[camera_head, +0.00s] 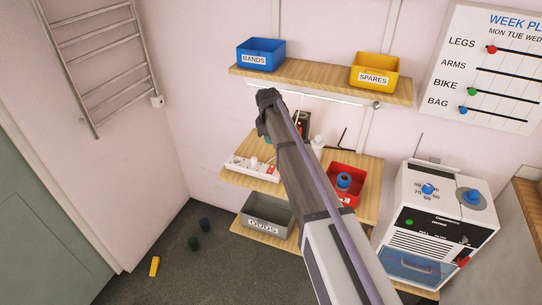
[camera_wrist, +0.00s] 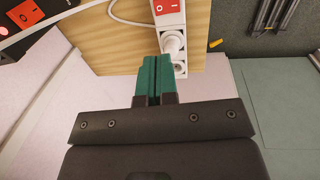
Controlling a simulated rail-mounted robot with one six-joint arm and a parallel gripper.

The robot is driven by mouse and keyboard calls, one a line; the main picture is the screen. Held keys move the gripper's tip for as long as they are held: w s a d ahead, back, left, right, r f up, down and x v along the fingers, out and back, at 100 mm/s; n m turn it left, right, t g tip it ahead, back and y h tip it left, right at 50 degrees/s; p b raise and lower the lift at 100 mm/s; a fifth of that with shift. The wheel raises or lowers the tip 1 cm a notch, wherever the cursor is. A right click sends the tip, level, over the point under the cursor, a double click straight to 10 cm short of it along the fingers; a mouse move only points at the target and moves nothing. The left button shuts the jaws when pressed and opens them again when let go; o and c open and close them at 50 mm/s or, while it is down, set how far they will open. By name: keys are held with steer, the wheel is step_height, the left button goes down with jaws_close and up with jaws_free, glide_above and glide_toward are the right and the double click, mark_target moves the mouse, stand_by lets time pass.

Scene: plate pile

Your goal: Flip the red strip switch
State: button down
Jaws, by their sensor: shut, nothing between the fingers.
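The white power strip (camera_head: 245,167) lies on the middle wooden shelf in the head view. In the wrist view the strip (camera_wrist: 181,68) runs up to the top edge, where its red switch (camera_wrist: 167,7), marked O and I, is partly cut off by the frame. A white plug (camera_wrist: 172,42) sits in a socket below the switch. My gripper (camera_wrist: 153,58) has its green fingers pressed together and empty, with the tips beside the plug in the picture. Its height above the strip is unclear. In the head view my dark gripper (camera_head: 266,110) is above the shelf, behind the strip.
A dark device with another red switch (camera_wrist: 25,13) stands at the wrist view's upper left. A red bin (camera_head: 347,186) is on the shelf to the right, a grey ODDS bin (camera_head: 265,215) below. The blue bin (camera_head: 261,54) and yellow bin (camera_head: 374,70) stand on the upper shelf.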

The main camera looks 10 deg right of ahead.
mark_target(272, 167)
steer(key=f+b, duration=0.4)
steer(key=w+f+b, duration=0.1)
steer(key=f+b, duration=0.4)
steer(key=d+f+b, duration=0.1)
steer(key=f+b, duration=0.4)
steer(key=shift+w, duration=0.25)
steer(key=shift+r, duration=0.1)
